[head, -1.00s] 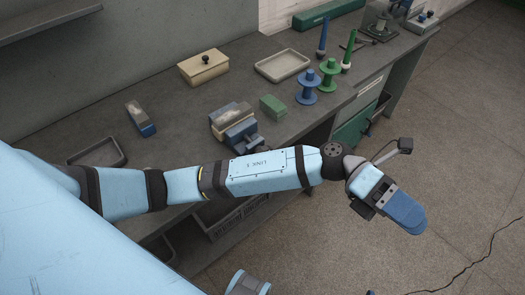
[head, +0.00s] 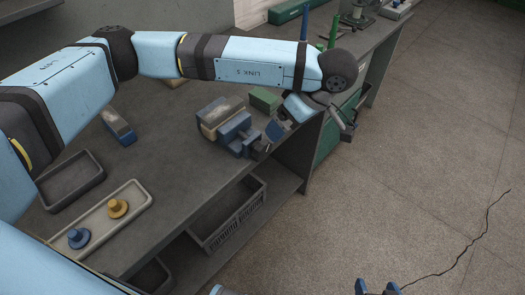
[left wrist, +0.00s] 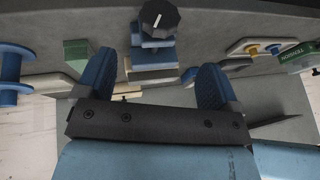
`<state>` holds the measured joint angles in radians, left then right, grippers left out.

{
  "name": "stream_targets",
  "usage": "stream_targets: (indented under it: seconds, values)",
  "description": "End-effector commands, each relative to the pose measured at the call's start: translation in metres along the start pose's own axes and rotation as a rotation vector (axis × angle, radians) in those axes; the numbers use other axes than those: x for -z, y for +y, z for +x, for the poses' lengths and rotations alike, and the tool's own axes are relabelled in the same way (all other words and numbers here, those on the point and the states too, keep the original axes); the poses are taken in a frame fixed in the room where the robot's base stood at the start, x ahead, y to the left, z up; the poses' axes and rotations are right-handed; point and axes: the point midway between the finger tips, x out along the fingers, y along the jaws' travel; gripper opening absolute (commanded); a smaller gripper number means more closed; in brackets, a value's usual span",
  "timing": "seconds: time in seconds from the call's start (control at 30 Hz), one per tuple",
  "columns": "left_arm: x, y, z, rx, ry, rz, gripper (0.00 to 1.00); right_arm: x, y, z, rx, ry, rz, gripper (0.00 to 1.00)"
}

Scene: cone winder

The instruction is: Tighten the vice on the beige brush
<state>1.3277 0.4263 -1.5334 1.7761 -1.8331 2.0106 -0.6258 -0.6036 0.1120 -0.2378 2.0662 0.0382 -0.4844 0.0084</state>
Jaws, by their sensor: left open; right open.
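The blue vice (head: 236,130) stands at the bench's front edge, with a beige block, apparently the brush (head: 211,121), between its dark jaws. In the left wrist view the vice's black knob (left wrist: 158,18) with a white mark shows above the blue vice body (left wrist: 152,42). My left gripper (head: 273,131) is right beside the vice, partly hidden by its own wrist. In the left wrist view its blue fingers (left wrist: 155,66) are spread with nothing between them, below the knob in the picture. My right gripper (head: 378,288) is open and empty over the floor at the bottom edge.
A green block (head: 264,99) sits behind the vice. A grey and blue block (head: 119,126) lies to the left. A tray (head: 139,198) holds a yellow and a blue knob; an empty dark tray (head: 70,180) is beside it. A crate (head: 250,203) stands under the bench.

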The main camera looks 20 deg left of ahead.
Motion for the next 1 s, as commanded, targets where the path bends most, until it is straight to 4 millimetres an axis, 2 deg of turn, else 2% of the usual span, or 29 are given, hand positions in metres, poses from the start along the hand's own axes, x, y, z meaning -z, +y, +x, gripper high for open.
stream_targets:
  seconds: [0.3,0.5,0.7,1.0]
  values:
    - [-0.002,-0.001,0.070,0.006,-0.007,0.000,0.87,-0.011,0.006,0.001,-0.004,-0.011,-0.022,0.74]
    - [-0.001,-0.001,0.102,0.004,-0.005,0.000,0.87,-0.011,0.006,0.002,-0.004,-0.007,-0.023,0.74]
    - [-0.001,-0.001,0.118,0.001,-0.006,0.000,0.87,-0.009,0.004,0.002,-0.002,-0.004,-0.018,0.74]
    - [-0.001,-0.001,0.121,0.001,-0.006,0.000,0.87,-0.007,0.002,0.003,-0.001,-0.001,-0.013,0.74]
